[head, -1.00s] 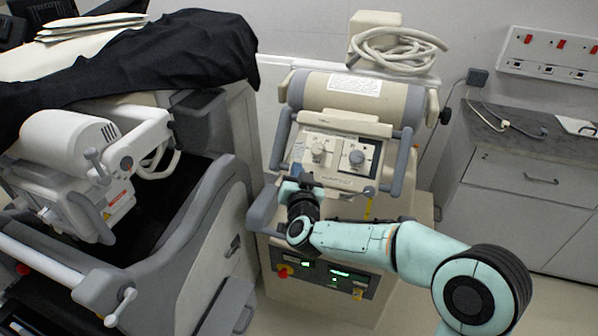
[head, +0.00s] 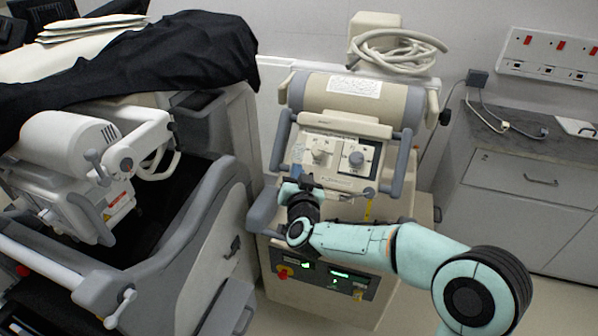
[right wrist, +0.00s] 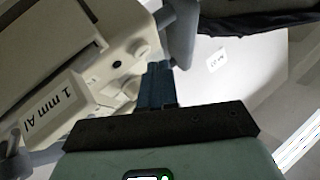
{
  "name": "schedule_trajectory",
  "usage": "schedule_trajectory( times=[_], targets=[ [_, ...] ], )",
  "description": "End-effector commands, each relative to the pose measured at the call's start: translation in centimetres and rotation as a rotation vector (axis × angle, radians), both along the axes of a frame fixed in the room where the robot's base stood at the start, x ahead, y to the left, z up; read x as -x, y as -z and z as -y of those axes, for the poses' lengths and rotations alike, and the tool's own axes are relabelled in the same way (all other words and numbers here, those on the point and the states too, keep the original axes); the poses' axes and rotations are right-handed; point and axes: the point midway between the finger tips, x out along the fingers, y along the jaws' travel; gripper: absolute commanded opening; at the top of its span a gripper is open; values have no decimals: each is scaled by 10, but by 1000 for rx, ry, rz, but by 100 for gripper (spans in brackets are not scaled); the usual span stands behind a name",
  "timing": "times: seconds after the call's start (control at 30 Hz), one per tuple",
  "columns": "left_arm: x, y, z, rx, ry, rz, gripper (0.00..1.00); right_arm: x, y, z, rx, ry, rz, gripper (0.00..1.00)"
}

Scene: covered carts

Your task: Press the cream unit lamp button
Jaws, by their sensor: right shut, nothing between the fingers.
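The cream unit (head: 352,105) stands in the middle of the head view, with a control panel carrying two knobs on its sloping top. My right gripper (head: 303,183) is at the lower left of that panel, its fingers pointing toward the unit. In the right wrist view my blue fingers (right wrist: 157,83) are together with nothing between them. Beside them, small round buttons (right wrist: 138,48) show on the cream housing. I cannot tell which control is the lamp button, or whether the fingertips touch the housing. My left gripper is not in view.
Grey handle bars (head: 401,162) flank the panel. A grey-and-white machine (head: 165,235), partly under a black cloth (head: 190,50), stands close on the left. A coiled pale hose (head: 395,50) lies on top at the back. A grey drawer cabinet (head: 520,185) stands at right.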

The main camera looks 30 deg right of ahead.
Motion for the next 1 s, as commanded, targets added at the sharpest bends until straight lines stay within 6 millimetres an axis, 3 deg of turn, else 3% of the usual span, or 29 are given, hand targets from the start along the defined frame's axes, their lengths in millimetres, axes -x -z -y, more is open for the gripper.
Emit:
schedule_trajectory(
  times=[1.0],
  targets=[
    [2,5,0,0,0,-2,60,-3,5,3,0,-1,0,0]
  ],
)
